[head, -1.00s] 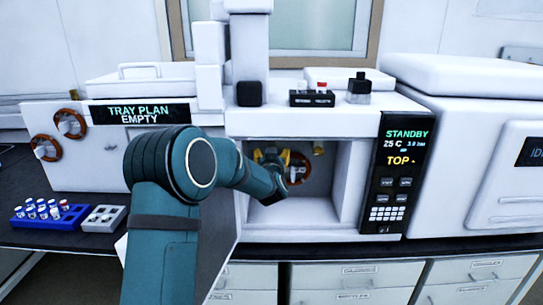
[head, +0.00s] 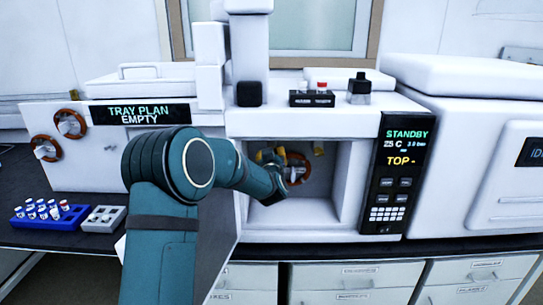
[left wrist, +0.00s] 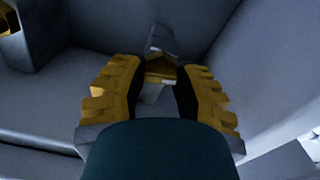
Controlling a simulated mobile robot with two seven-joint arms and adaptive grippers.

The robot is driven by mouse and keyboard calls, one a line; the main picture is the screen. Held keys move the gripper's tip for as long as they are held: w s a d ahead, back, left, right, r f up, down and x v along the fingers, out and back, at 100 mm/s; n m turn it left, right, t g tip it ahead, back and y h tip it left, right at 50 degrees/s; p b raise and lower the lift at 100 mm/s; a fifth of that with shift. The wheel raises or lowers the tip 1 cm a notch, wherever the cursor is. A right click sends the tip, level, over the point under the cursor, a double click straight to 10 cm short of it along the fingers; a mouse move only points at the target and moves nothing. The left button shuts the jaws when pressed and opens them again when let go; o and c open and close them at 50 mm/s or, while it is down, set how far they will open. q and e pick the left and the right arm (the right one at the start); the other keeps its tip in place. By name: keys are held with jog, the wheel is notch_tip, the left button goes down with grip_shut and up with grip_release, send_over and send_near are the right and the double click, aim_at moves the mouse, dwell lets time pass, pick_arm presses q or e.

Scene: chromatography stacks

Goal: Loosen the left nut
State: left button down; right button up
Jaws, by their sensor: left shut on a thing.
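My left arm reaches from the left into the open oven compartment (head: 293,215) of the white instrument. My left gripper (left wrist: 160,75), with yellow ridged fingers, is shut on the left nut (left wrist: 161,68), a small brass-coloured fitting whose top shows between the fingertips. In the head view the gripper (head: 270,156) is at the upper left inside the compartment, partly behind my wrist, and hides the left nut. Another brass fitting (head: 319,149) hangs from the compartment ceiling to the right. My right gripper is in neither view.
A reddish-brown ring (head: 298,168) is at the compartment's back, just right of my wrist. Compartment walls stand close on both sides. A display panel (head: 404,165) reads STANDBY. A blue vial rack (head: 48,215) and a grey block (head: 104,218) lie on the left bench.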

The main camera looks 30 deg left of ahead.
pick_arm(q)
jog(key=shift+n, duration=7.7)
jog(key=c, duration=0.6)
grip_release()
jog(key=v, duration=1.2)
jog(key=shift+s, duration=0.1)
